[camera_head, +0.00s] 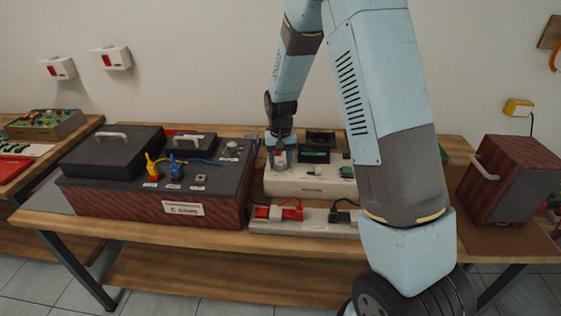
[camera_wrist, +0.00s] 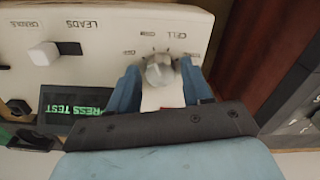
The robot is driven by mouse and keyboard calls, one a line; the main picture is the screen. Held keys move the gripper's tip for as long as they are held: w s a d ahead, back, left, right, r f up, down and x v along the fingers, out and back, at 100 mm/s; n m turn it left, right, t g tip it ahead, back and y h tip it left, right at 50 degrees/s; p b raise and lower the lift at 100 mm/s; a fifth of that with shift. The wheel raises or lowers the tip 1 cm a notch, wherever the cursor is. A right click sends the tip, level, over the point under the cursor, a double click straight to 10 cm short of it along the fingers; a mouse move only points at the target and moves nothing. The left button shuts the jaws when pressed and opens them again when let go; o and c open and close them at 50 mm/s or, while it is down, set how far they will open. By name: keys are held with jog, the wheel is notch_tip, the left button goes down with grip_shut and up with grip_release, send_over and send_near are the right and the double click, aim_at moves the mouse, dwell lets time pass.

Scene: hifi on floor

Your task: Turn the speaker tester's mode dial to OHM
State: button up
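The pale speaker tester (camera_head: 305,186) stands on the bench, partly behind my arm. In the wrist view its panel (camera_wrist: 105,25) appears upside down, with a grey mode dial (camera_wrist: 159,70) below the printed word CELL. Other small labels around the dial are too blurred to read surely, so I cannot tell its setting. My gripper (camera_wrist: 160,74) is over the panel with its blue fingers on either side of the dial. The fingers look open, with a narrow gap beside the dial. In the head view my gripper (camera_head: 278,158) is at the tester's left end and covers the dial.
A dark wood-sided box (camera_head: 150,195) with plugs and handled lids stands close on the left. A low strip with red and black leads (camera_head: 305,221) lies in front. The tester's green PRESS TEST display (camera_wrist: 75,110) and white knob (camera_wrist: 43,53) are nearby. A handled case (camera_head: 508,180) stands right.

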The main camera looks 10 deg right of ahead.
aim_at(280, 163)
jog(key=shift+o, duration=0.6)
notch_tip(280, 163, up, 14)
jog(key=shift+f, duration=0.15)
dwell(0.3)
jog(key=s+d+r+t, duration=0.1)
jog(key=s+d+r, duration=0.2)
jog(key=s+r, duration=0.4)
jog(key=s+d+r+t, duration=0.2)
jog(key=s+d+r, duration=0.2)
jog(key=s+r, duration=0.25)
jog(key=s+d+r+t, duration=0.1)
jog(key=s+d, duration=0.1)
jog(key=s, duration=0.7)
jog(key=s+d+r+t, duration=0.1)
jog(key=s, duration=0.7)
jog(key=shift+s+d+r+t, duration=0.3)
jog(key=shift+s+d+r, duration=0.05)
jog(key=shift+s+r, duration=0.05)
